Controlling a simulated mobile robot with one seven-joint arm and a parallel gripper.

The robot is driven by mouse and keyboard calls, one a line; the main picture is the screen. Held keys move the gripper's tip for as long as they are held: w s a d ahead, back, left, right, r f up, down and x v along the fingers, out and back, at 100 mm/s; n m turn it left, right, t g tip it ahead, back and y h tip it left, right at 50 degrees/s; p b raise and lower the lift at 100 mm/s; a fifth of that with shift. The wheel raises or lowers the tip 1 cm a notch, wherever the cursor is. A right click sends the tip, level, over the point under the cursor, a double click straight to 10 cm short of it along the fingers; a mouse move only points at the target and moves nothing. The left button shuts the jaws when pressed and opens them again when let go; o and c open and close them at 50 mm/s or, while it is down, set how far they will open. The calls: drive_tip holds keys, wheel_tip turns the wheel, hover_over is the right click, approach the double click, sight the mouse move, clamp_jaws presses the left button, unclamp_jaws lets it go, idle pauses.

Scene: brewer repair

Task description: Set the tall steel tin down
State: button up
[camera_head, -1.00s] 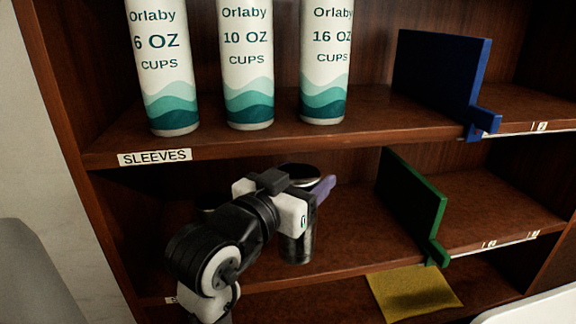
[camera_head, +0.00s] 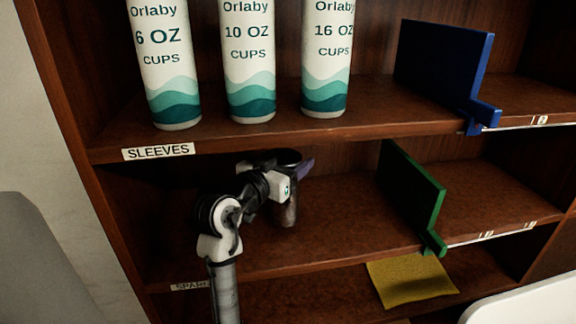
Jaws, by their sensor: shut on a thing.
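The tall steel tin (camera_head: 285,211) is in the head view, upright on or just above the middle shelf, left of the green divider. My gripper (camera_head: 295,172) is shut on the tin near its top. A purple piece (camera_head: 305,170) shows at the gripper's far side. The arm hides part of the tin, and I cannot tell whether its base touches the shelf.
The middle shelf (camera_head: 345,220) has free room between the tin and the green divider (camera_head: 413,195). Above, the shelf labelled SLEEVES carries three cup stacks (camera_head: 250,70) and a blue divider (camera_head: 440,70). A yellow cloth (camera_head: 412,283) lies on the lower shelf.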

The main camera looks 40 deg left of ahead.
drive_tip(key=shift+w+a+f, duration=0.1)
drive_tip(key=shift+a+f, duration=0.05)
drive_tip(key=shift+f, duration=0.65)
drive_tip(key=shift+f, duration=0.2)
drive_tip(key=o, duration=1.6)
drive_tip(key=shift+r, duration=0.25)
drive_tip(key=s, duration=0.4)
drive_tip(key=s+b, duration=0.1)
drive_tip(key=s, duration=0.3)
drive_tip(key=s+d, duration=0.1)
drive_tip(key=s, duration=0.3)
drive_tip(key=shift+f+b, duration=0.1)
drive_tip(key=shift+b, duration=0.3)
